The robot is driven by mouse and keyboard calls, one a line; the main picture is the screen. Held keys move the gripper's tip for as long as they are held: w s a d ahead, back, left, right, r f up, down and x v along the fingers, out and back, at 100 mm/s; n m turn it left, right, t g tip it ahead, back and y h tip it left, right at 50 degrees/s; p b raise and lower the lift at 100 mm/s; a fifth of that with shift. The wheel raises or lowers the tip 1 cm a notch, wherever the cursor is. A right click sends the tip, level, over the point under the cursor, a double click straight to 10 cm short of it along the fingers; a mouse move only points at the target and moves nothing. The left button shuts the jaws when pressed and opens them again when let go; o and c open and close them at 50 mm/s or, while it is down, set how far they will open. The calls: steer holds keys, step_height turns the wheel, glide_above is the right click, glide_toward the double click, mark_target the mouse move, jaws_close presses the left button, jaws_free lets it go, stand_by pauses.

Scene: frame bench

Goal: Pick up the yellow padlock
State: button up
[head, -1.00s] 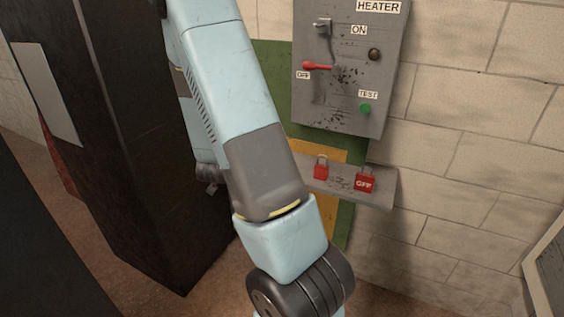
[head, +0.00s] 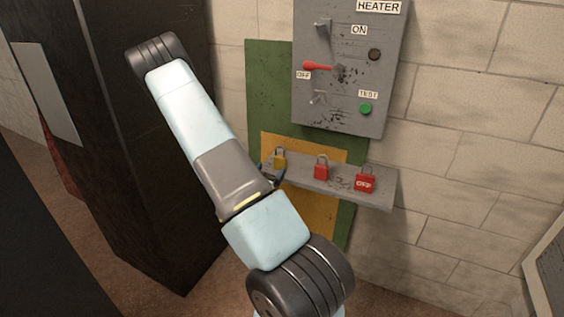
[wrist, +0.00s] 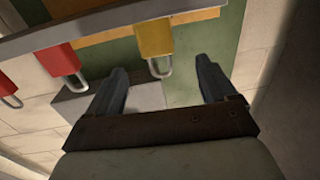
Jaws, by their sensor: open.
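The yellow padlock (head: 280,161) stands upright at the left end of a small grey shelf (head: 325,187) in the head view. In the wrist view, which shows the scene upside down, the yellow padlock (wrist: 154,38) has its shackle pointing down the picture, towards my gripper (wrist: 162,84). My gripper is open and empty. Its two fingers lie either side of the shackle's line, with the shackle near the opening and the body beyond the fingertips. In the head view my arm hides most of the gripper; a dark part shows just left of the shelf.
A plain red padlock (head: 321,168) and a red padlock marked OFF (head: 364,182) stand to the right on the shelf. The grey heater panel (head: 340,115) with switches and a red lever hangs above. A dark cabinet (head: 120,130) stands at the left.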

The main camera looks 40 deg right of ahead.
mark_target(281, 156)
steer(key=x, duration=1.1)
steer(key=shift+d, duration=0.25)
steer(key=c, duration=1.2)
